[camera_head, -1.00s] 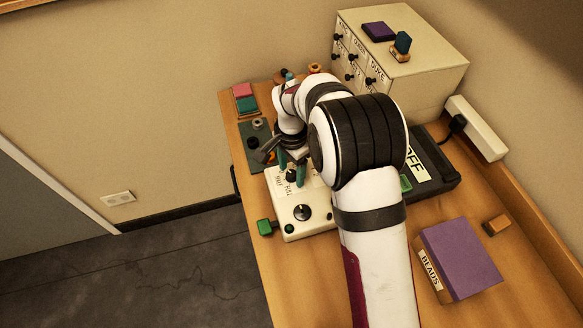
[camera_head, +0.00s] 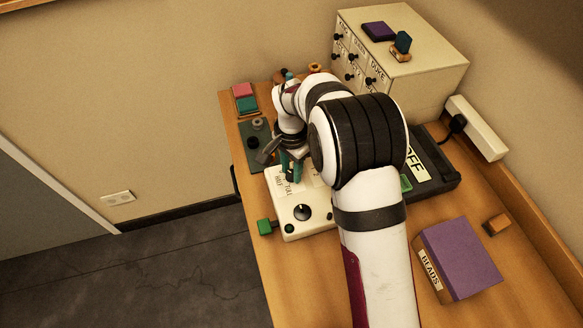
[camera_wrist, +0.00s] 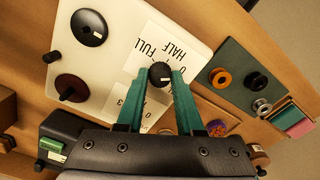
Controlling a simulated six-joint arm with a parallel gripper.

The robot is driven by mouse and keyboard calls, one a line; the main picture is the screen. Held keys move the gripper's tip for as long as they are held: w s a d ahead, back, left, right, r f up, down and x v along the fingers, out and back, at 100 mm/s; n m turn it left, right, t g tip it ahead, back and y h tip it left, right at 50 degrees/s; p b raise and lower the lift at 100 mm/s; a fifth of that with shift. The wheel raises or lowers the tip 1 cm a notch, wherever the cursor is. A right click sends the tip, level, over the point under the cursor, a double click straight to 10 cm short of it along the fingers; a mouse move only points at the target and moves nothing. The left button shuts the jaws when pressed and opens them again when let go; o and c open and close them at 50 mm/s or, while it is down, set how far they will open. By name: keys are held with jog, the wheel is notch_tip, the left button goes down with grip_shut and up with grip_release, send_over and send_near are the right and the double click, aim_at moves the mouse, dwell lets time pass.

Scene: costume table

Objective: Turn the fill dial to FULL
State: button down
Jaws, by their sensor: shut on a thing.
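The fill dial (camera_wrist: 160,74) is a small black knob with a pale mark on the white panel (camera_wrist: 122,20). A white label (camera_wrist: 150,50) beside it reads FULL, HALF and 0. In the wrist view my gripper (camera_wrist: 159,77) has its two teal fingers on either side of the knob, shut on it. In the head view my gripper (camera_head: 291,168) reaches down to the panel (camera_head: 287,204), and the fingers mostly hide the dial. I cannot tell exactly which word its mark points to.
A larger black dial (camera_head: 303,212) sits nearer on the panel. A dark green tray (camera_head: 255,145) with rings lies behind. A drawer cabinet (camera_head: 420,60) and a purple box (camera_head: 462,258) stand to the right.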

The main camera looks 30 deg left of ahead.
jog(key=n, duration=1.6)
jog(key=shift+n, duration=0.4)
jog(key=n, duration=0.5)
jog(key=shift+n, duration=0.4)
jog(key=c, duration=0.6)
grip_release()
jog(key=shift+o, duration=0.2)
jog(key=shift+r, duration=0.15)
